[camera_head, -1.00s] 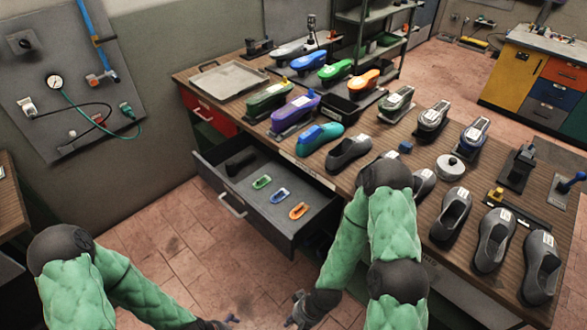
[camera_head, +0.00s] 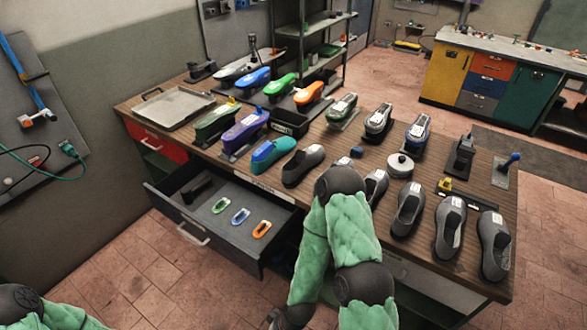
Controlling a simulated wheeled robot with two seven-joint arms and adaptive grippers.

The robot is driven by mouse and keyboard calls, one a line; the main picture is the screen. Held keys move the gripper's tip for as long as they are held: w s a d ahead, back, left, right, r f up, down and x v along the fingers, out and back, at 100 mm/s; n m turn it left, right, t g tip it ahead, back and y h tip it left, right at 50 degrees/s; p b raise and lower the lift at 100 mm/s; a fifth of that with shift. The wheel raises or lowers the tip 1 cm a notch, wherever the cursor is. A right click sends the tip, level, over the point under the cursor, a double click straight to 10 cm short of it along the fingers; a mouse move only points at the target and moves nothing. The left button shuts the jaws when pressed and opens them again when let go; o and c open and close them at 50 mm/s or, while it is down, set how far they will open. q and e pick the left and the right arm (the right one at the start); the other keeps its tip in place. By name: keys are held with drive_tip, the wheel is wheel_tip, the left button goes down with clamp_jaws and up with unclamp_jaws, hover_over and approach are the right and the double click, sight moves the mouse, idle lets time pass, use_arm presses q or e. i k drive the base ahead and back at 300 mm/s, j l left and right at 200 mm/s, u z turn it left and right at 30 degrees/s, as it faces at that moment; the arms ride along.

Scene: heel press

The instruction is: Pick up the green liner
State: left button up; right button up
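The green liner (camera_head: 221,206) is a small green ring-like piece lying in the open drawer (camera_head: 175,203) at the front of the workbench. A blue liner (camera_head: 240,216) and an orange liner (camera_head: 262,229) lie to its right in the same drawer. My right arm reaches down in front of the bench, right of the drawer. My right gripper (camera_head: 275,318) is only partly in view at the bottom edge, below the drawer and apart from the liners; its fingers are cut off. My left arm shows at the bottom left corner, and its gripper is out of view.
The bench top (camera_head: 330,157) holds several coloured shoe lasts, dark shoes and a grey tray (camera_head: 173,106) at its left end. A dark object (camera_head: 197,188) lies at the drawer's back left. A shelf rack stands behind the bench. Tiled floor is clear left of the drawer.

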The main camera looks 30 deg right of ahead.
sight(225, 203)
drive_tip(key=i+l+u, duration=0.1)
drive_tip(key=l+u, duration=0.85)
drive_tip(key=l, duration=0.25)
drive_tip(key=k+l+u, duration=0.1)
drive_tip(key=l+u, duration=0.4)
drive_tip(key=l, duration=0.1)
